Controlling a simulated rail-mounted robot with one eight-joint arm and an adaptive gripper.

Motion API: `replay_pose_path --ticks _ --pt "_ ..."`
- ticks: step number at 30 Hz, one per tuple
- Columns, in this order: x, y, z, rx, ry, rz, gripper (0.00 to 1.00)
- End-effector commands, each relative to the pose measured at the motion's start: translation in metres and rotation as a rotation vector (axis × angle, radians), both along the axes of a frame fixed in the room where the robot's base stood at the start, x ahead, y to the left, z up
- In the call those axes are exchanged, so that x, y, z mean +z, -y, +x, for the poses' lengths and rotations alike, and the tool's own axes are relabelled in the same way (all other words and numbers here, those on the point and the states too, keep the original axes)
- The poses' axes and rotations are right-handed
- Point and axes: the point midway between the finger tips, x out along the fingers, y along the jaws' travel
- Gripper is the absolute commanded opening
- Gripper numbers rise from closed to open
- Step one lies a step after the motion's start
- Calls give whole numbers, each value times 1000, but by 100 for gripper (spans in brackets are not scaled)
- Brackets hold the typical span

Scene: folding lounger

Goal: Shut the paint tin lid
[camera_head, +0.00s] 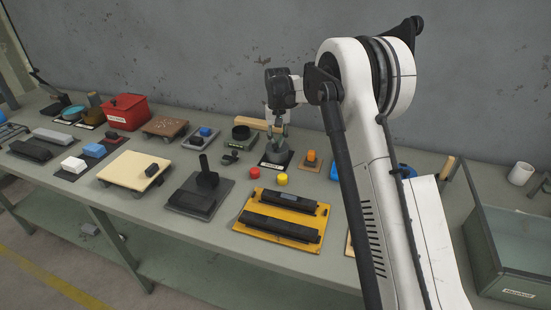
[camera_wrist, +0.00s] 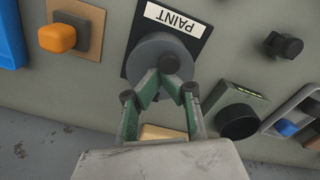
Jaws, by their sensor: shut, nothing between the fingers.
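The paint tin shows in the wrist view as a round grey top (camera_wrist: 150,52) on a black mat (camera_wrist: 135,22) with a white "PAINT" label (camera_wrist: 170,17). In the head view the tin (camera_head: 276,147) stands on its dark mat (camera_head: 268,165), partly hidden by my gripper. My gripper (camera_wrist: 168,70) is shut and empty, its fingers drawn together over the near part of the grey top. It also shows in the head view (camera_head: 277,132), pointing down just above the tin. I cannot tell whether the fingertips touch the tin or how the lid sits.
An orange knob on a board (camera_head: 311,161) stands just right of the tin. A black round pot (camera_head: 241,133) and a wooden bar (camera_head: 256,123) are behind and left. A green-grey bin (camera_head: 500,250) is at the right.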

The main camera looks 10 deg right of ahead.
Motion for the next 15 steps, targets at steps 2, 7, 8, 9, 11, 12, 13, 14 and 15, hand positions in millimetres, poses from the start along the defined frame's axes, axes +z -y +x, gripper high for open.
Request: replay_pose_path --ticks 2,7,8,9,11,12,13,14,15 --pt "1 0 0 0 -1 0 0" --pt "12 0 -1 0 -1 0 0" --pt "14 0 -1 0 -1 0 0" --pt "17 0 -1 0 -2 0 0" --pt "21 0 -1 0 -2 0 0" --pt "24 0 -1 1 -3 0 0" --pt "26 0 -1 1 -3 0 0" --pt "28 0 -2 1 -4 1 0" --pt "31 -1 -2 1 -4 1 0"
